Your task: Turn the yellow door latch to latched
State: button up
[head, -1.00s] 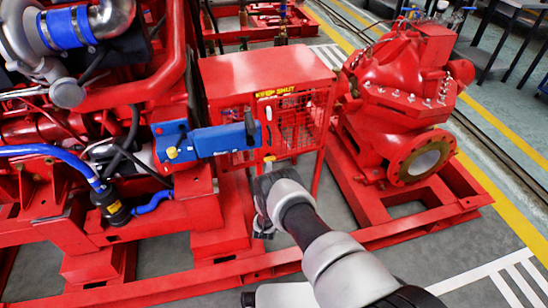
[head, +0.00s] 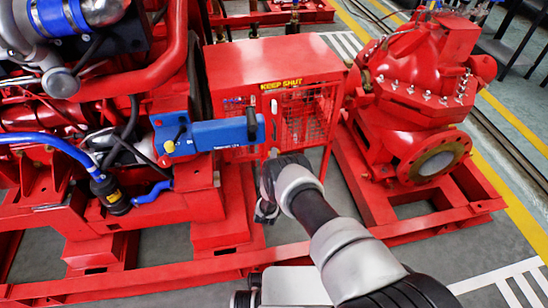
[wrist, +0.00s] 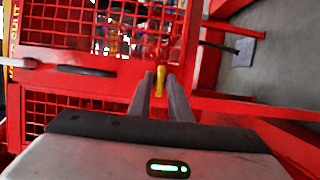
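The yellow latch (wrist: 160,78) is a small upright-looking bar on the red door frame in the wrist view. My gripper (wrist: 160,88) is open, with one grey finger on each side of the latch and a small gap showing to each. I cannot tell how deep the latch sits between the fingertips. In the head view the wrist end of my arm (head: 285,180) is in front of the red mesh cage (head: 270,62) labelled KEEP SHUT. There the fingertips and the latch are hidden behind my wrist.
A dark door handle (wrist: 86,71) sits on the door. A blue control box (head: 215,135) with a black lever is left of my wrist. A red pump (head: 415,110) stands to the right. Red base rails (head: 200,278) run below; grey floor is open at front right.

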grip_shut()
jog(key=shift+w+d+r+m+g+y, duration=0.15)
jog(key=shift+m+g+y, duration=0.75)
jog(key=shift+m, duration=1.35)
jog(key=shift+s+d+r+m+g+y, duration=0.15)
jog(key=shift+m+g+y, duration=0.75)
jog(key=shift+m, duration=1.3)
jog(key=shift+w+d+r+m+g+y, duration=0.15)
jog(key=shift+m+g+y, duration=0.7)
jog(key=shift+m, duration=1.4)
jog(key=shift+y, duration=0.25)
jog(key=shift+o, duration=1.9)
grip_release()
